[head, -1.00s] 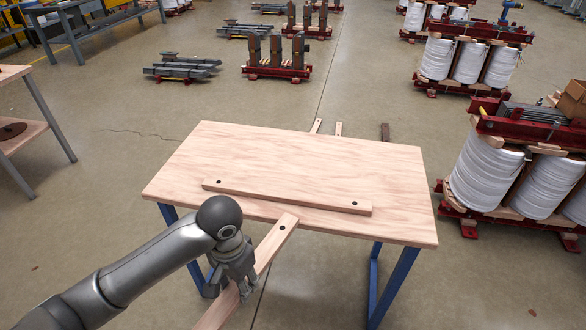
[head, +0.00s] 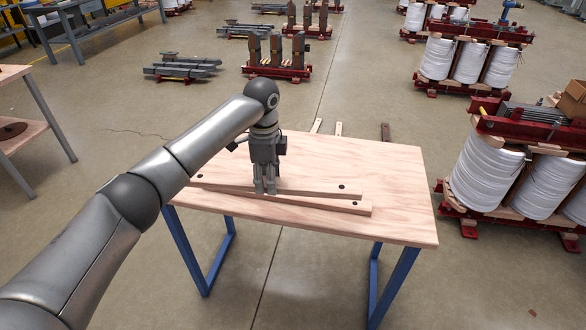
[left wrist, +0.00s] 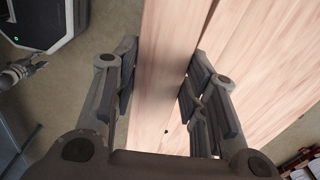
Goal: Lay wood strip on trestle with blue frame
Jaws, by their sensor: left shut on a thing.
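The trestle (head: 395,180) has a pale wooden top on a blue frame (head: 394,285). My left gripper (head: 265,190) points down over its near part, shut on a long wood strip (head: 315,188) with a dark hole near its right end. In the left wrist view the strip (left wrist: 162,50) runs between the fingers (left wrist: 158,88). The strip is roughly level, over or on the top; any gap is hard to tell. What looks like my right gripper (left wrist: 22,70) is small in the left wrist view.
Ends of more strips (head: 338,129) show beyond the far edge. Transformer cores with white coils (head: 487,180) stand at the right. A wooden table (head: 18,140) is at the left. The right part of the trestle top is clear.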

